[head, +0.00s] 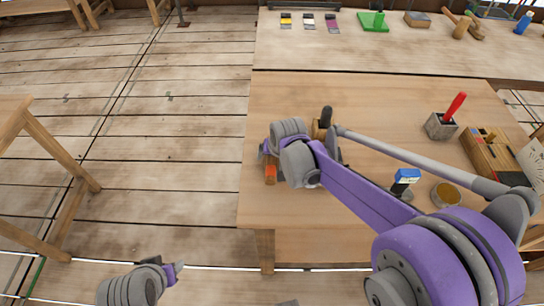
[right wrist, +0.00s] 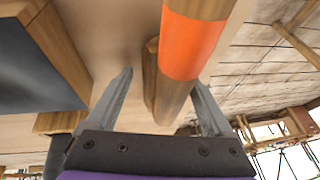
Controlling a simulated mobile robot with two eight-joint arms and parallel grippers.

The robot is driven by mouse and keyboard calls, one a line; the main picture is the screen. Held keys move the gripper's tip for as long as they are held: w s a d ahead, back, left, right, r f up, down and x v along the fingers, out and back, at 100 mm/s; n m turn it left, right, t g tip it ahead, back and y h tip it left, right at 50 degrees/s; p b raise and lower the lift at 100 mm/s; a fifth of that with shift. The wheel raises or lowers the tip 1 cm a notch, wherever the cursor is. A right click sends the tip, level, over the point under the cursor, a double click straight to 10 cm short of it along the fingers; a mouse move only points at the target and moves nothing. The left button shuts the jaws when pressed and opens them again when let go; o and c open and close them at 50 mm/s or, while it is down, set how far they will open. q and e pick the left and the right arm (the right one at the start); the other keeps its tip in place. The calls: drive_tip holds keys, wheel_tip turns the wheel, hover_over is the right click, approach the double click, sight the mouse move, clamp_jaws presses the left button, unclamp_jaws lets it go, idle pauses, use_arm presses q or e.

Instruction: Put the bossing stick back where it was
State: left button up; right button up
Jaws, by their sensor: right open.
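A wooden stick with an orange band, which looks like the bossing stick (head: 271,174), lies at the left edge of the near table. It also shows large in the right wrist view (right wrist: 196,42). My right gripper (head: 264,152) is over its far end and hides part of it. In the right wrist view my right gripper (right wrist: 163,80) is open, with one finger on each side of the stick's wooden end; I cannot tell whether either finger touches it. My left gripper (head: 176,271) is low at the bottom left, apart from the table; its jaws are unclear.
A black-handled wooden tool (head: 325,118) stands close beside my right gripper. A grey pot with a red handle (head: 441,125), a blue-topped item (head: 406,178), a round tin (head: 446,194) and a wooden box (head: 480,150) are farther right. The back table (head: 400,50) holds several tools.

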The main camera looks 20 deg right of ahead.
drive_tip(key=a+p+v, duration=0.1)
drive_tip(key=v, duration=1)
drive_tip(key=s+d+f+n, duration=0.1)
drive_tip(key=s+f, duration=0.2)
drive_tip(key=s, duration=0.7)
drive_tip(key=s+d+f+n, duration=0.2)
drive_tip(key=s+f, duration=0.2)
drive_tip(key=s, duration=0.7)
drive_tip(key=shift+d+f+n+h, duration=0.2)
drive_tip(key=shift+d+n+h, duration=0.1)
drive_tip(key=shift+w, duration=0.1)
